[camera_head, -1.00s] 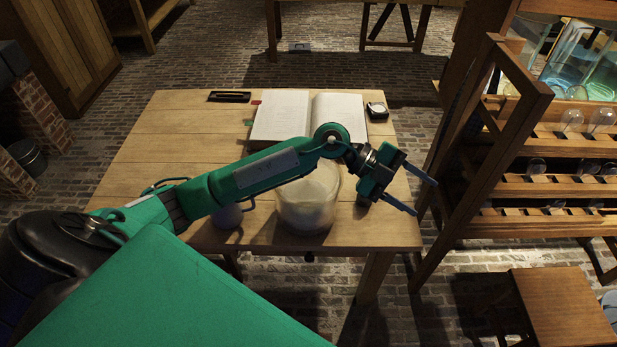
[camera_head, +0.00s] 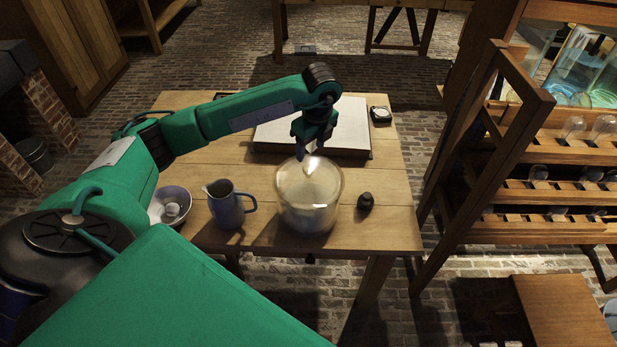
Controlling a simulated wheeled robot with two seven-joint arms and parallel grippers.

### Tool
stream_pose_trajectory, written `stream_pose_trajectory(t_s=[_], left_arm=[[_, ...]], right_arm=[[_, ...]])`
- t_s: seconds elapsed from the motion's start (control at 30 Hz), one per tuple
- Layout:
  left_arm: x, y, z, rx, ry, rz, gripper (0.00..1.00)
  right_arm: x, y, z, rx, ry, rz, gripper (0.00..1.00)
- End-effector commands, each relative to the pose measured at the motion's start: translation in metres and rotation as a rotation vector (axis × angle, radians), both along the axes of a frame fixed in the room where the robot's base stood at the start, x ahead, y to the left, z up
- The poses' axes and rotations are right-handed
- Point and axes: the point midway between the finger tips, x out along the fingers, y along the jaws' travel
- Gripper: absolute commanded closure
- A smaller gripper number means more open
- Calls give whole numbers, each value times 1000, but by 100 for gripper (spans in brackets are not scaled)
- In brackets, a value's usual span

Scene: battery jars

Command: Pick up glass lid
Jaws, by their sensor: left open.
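A wide clear glass jar (camera_head: 306,215) stands upright near the front middle of the table. The glass lid (camera_head: 322,184) appears to lie on top of it; its edge is hard to tell from the jar. My left gripper (camera_head: 309,158) points down over the lid's far part, jaws open and nothing visible between them. I cannot tell whether the fingertips touch the lid or its knob. My right gripper is out of view.
On the wooden table (camera_head: 385,232), a blue-grey pitcher (camera_head: 228,207) and a bowl (camera_head: 170,206) stand left of the jar. A small dark weight (camera_head: 365,202) is to its right. An open book (camera_head: 342,135) lies behind. A wooden rack (camera_head: 545,228) stands right of the table.

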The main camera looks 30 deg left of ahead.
Motion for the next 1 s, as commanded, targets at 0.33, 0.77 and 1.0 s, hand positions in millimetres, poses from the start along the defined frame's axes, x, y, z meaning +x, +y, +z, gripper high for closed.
stream_pose_trajectory(t_s=[0.33,0.77,1.0], left_arm=[[1,5,-40,-1,1,-2,47],[2,9,-88,-2,0,-1,47],[2,9,-92,-2,-1,-2,47]], right_arm=[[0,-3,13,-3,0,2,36],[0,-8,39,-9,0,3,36],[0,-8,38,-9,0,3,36]])
